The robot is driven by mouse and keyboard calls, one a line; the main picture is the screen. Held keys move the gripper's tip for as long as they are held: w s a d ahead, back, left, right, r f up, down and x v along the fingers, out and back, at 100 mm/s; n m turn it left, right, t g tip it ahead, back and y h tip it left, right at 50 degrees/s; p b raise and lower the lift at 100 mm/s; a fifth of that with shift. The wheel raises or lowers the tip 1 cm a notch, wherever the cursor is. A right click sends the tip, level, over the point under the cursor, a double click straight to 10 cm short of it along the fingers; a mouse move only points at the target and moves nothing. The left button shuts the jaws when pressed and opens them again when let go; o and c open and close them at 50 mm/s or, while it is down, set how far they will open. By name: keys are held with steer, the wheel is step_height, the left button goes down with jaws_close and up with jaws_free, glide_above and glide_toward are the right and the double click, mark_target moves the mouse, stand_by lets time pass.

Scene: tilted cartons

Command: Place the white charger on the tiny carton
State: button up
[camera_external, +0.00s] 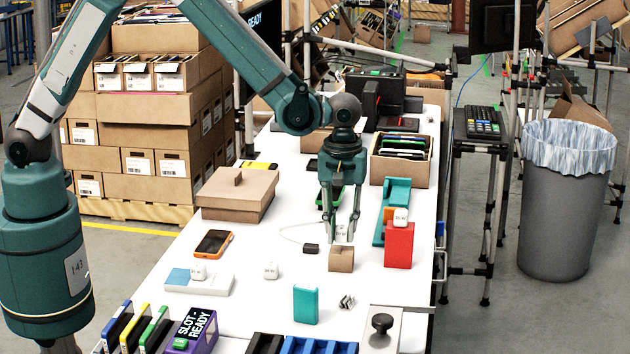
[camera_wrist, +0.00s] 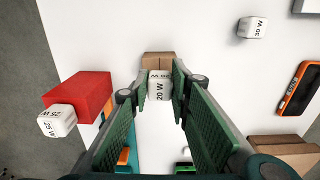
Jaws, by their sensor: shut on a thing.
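My gripper (camera_external: 343,236) points straight down and is shut on a white charger (camera_external: 342,232). In the wrist view the charger (camera_wrist: 160,86), marked 20 W, sits between the fingertips (camera_wrist: 163,84). The tiny brown carton (camera_external: 341,260) stands on the white table directly below the charger. In the wrist view the carton (camera_wrist: 158,59) shows just beyond the charger, partly hidden by it. The charger looks very close over the carton's top; I cannot tell if they touch.
A red block (camera_external: 398,246) with another white charger (camera_external: 401,217) on top stands close right. More chargers sit on the table (camera_external: 271,270) and on a white-blue box (camera_external: 213,286). A teal block (camera_external: 305,304) stands in front. A small black item (camera_external: 311,248) lies left of the carton.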

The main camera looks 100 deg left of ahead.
mark_target(341, 228)
steer(key=shift+f, duration=1.15)
steer(key=shift+f, duration=0.1)
steer(key=o, duration=0.9)
steer(key=shift+r, duration=6.15)
